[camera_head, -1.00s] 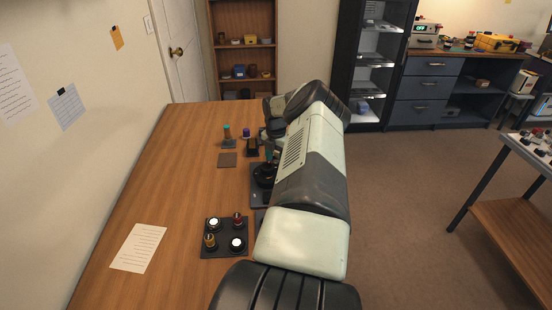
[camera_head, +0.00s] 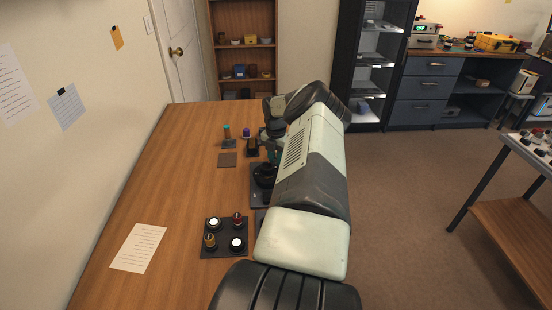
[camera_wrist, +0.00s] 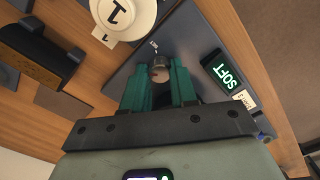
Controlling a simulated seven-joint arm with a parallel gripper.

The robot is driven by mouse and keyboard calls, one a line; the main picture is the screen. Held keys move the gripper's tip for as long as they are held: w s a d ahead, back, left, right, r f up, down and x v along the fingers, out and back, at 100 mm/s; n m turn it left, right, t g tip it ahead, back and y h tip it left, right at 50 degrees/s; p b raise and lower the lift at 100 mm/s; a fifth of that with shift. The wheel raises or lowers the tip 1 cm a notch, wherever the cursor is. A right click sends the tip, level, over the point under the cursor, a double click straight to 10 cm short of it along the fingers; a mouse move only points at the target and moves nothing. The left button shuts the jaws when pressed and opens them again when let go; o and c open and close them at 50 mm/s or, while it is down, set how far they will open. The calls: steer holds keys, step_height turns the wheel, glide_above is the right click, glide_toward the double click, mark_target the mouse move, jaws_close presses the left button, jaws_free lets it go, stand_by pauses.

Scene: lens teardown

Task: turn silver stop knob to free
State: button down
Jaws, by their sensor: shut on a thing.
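The silver stop knob (camera_wrist: 160,68) shows in the wrist view as a small round metal knob on a dark plate (camera_wrist: 128,73). My gripper (camera_wrist: 161,76) has its two teal fingers on either side of the knob, shut on it. The knob's lower part is hidden between the fingers. A small pale label with unreadable marks is beside the knob. In the head view my arm hides the knob and most of the plate.
A black holder with a brown front (camera_wrist: 30,62) is at left. In the head view, a dark tray (camera_head: 225,238) with several knobs and a paper sheet (camera_head: 139,247) lie on the wooden table (camera_head: 165,190).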

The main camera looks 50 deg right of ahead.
steer(key=n, duration=0.9)
steer(key=shift+n, duration=0.4)
stand_by(0.4)
steer(key=c, duration=0.9)
jaws_free()
step_height(320, 180, up, 11)
steer(key=shift+f, duration=0.1)
